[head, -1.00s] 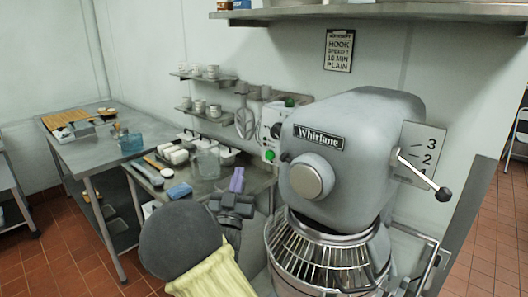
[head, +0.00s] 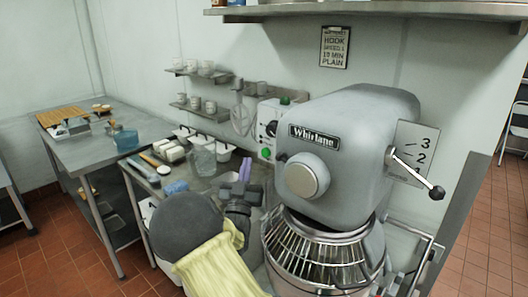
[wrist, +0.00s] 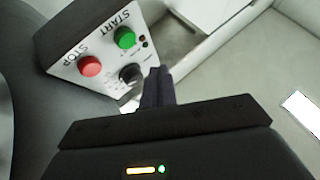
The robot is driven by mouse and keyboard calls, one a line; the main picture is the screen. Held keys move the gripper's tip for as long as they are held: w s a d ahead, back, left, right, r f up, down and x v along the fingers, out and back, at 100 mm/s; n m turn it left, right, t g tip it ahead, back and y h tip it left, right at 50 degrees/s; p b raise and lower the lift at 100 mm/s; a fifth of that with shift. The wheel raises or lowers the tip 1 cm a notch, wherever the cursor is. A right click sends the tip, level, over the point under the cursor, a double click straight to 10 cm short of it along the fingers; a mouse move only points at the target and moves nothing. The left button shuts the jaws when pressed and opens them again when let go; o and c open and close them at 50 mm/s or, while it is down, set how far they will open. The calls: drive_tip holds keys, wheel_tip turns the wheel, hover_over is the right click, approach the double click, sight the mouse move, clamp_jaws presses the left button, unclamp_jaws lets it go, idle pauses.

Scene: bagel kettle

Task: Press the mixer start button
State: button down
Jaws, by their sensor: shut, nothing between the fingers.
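The grey Whirlane mixer (head: 345,140) stands right of centre in the head view, with its wire bowl guard (head: 318,262) below. Its white control box is on its left side. The green start button (head: 265,153) shows on the box in the head view. In the wrist view the green START button (wrist: 125,38) is at upper left, with the red STOP button (wrist: 90,66) beside it and a black knob (wrist: 130,74) below. My gripper (head: 244,168) is shut and empty, with purple fingers, below and left of the box. In the wrist view its fingertips (wrist: 158,72) are apart from the START button.
A speed lever (head: 436,192) sticks out on the mixer's right. A steel table (head: 80,148) and a bench with white tubs (head: 170,148) and a clear jug (head: 203,158) are to the left. Cups stand on wall shelves (head: 200,110) behind.

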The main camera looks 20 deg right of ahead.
drive_tip(key=shift+w+d+b, duration=0.25)
drive_tip(key=shift+w+d, duration=0.3)
drive_tip(key=shift+d, duration=0.3)
drive_tip(key=shift+w+d+b, duration=0.2)
drive_tip(key=shift+w+d, duration=0.35)
drive_tip(key=shift+d, duration=0.3)
idle(0.7)
drive_tip(key=shift+w+d+b, duration=0.25)
drive_tip(key=shift+d+b, duration=0.1)
drive_tip(key=shift+b, duration=0.05)
